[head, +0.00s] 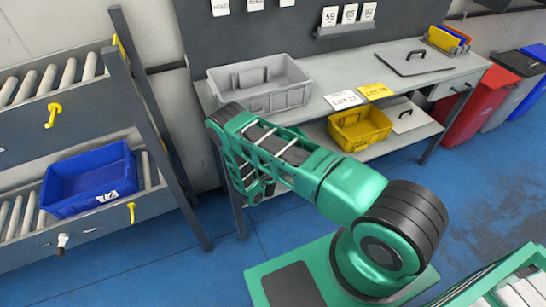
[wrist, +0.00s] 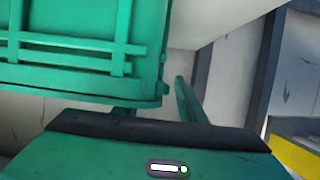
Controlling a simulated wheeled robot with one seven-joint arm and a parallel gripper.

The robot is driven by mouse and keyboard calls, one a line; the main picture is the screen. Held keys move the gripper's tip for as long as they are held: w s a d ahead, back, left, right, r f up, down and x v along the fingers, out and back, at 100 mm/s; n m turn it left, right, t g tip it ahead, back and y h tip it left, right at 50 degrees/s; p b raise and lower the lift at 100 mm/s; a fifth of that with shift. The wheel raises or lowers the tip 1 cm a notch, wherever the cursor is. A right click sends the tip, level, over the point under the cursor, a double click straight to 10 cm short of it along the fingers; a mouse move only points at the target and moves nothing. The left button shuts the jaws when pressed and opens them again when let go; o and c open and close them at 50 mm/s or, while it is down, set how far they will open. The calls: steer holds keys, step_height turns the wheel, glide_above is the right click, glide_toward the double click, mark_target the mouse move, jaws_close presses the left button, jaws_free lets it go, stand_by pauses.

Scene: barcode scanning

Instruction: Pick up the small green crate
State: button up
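A green ribbed, crate-like body (wrist: 75,50) fills the upper left of the wrist view, cut off by the frame. I take it for the small green crate. Its lower right corner is close to my gripper (wrist: 158,108). One green finger stands just right of that corner with a narrow gap; the other is mostly hidden behind the lower edge. I cannot tell whether the crate is gripped. In the head view my green arm reaches left in front of the workbench. Green lattice shows at its far end, where crate and arm are hard to separate.
The grey workbench (head: 432,76) holds a grey crate (head: 262,100); a yellow crate (head: 360,132) is on its lower shelf. A blue crate (head: 95,178) sits on the roller rack at left. Red (head: 480,107) and other bins stand right. Blue floor is open at lower left.

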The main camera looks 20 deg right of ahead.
steer(key=shift+w, duration=0.1)
steer(key=shift+d, duration=0.1)
jaws_close()
